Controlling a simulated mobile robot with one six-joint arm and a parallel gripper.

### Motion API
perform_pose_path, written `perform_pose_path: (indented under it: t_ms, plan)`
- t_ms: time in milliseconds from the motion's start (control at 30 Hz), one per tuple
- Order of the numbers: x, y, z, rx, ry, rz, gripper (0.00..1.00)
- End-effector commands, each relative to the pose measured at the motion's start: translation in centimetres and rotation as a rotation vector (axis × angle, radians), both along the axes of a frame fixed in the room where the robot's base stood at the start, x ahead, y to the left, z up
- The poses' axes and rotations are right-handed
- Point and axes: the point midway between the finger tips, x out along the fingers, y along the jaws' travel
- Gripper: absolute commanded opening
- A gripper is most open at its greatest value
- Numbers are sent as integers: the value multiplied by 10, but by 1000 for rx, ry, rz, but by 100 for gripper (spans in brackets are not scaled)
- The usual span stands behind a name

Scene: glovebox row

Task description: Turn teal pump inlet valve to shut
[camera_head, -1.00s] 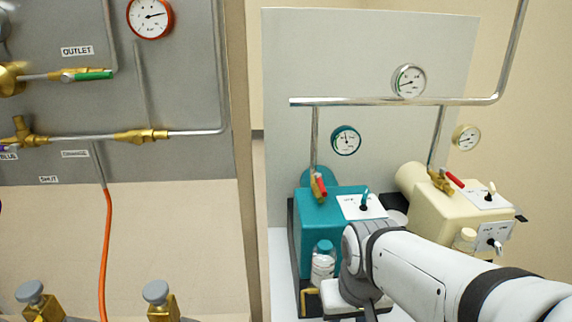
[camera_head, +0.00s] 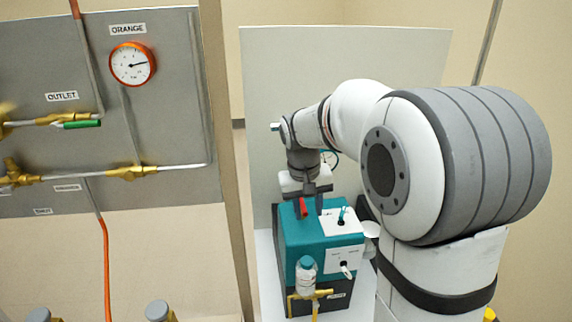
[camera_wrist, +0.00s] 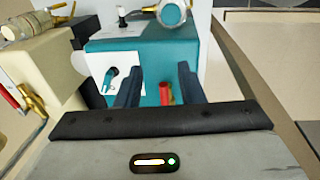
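The teal pump (camera_head: 292,240) stands on a white bench, in front of a pale back panel. Its inlet valve has a red handle (camera_head: 303,207) at the pump's top; the valve body and pipe are hidden behind my arm. My gripper (camera_head: 310,196) points down over the pump top at this handle. In the wrist view, my gripper (camera_wrist: 159,76) is open, one dark finger on each side of the red handle (camera_wrist: 166,93), which is nearer the right finger. I cannot tell whether a finger touches it. The teal pump (camera_wrist: 172,50) fills the middle of that view.
A capped bottle (camera_head: 306,277) and a brass fitting (camera_head: 312,296) are at the pump's front. A toggle switch (camera_head: 341,216) sits on its top. The cream pump (camera_wrist: 55,70), with another red-handled valve (camera_wrist: 10,100), stands close by. A grey pipe panel (camera_head: 100,110) is at left.

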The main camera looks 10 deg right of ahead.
Motion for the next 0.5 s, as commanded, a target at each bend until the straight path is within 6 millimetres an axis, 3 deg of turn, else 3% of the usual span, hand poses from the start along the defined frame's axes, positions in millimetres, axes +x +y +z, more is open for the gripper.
perform_pose_path:
  t_ms: [33, 200, 333, 500]
  plan:
    - [21, 3, 21, -14, 13, 2, 35]
    - [68, 10, 35, -52, 36, -4, 35]
    - [85, 13, 36, -67, 44, -7, 35]
    - [90, 11, 23, -74, 49, -8, 35]
